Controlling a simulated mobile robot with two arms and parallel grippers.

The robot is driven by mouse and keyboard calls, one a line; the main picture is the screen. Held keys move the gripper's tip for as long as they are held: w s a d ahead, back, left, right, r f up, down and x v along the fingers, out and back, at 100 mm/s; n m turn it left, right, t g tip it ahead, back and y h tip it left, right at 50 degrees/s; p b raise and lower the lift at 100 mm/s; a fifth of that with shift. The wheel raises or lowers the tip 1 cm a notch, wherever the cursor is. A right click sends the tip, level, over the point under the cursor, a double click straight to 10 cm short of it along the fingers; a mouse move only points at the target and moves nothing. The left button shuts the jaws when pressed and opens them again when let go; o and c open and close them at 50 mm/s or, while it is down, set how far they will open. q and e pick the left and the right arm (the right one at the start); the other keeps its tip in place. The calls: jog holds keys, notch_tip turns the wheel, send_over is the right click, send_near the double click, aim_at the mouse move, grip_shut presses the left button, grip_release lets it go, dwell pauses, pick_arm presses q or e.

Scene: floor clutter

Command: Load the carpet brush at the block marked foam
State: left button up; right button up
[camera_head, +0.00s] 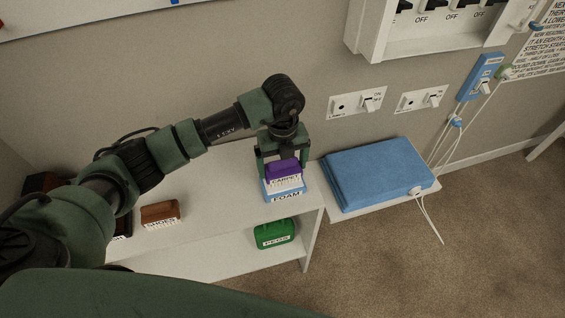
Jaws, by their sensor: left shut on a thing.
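My left gripper (282,164) points down over the white shelf top and is shut on the purple carpet brush (284,171), which has a label reading CARPET and pale bristles below. The brush is directly over the blue block marked FOAM (286,197), at the right end of the shelf top. The bristles overlap the block in the picture, and I cannot tell whether they press on it or hang just above. The block's back part is hidden by the brush and gripper. My right gripper is out of view.
A brown brush (161,214) with a label stands farther left on the white shelf (230,227). A green labelled brush or block (275,233) is on the lower level. A blue folded pad (376,174) lies on the white surface to the right. Switches and hanging cords are on the wall.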

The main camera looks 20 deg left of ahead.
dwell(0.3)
pick_arm(q)
jog(key=shift+f+b, duration=0.4)
jog(key=shift+f, duration=0.15)
dwell(1.5)
jog(key=shift+r+p, duration=2.5)
jog(key=shift+r, duration=1.05)
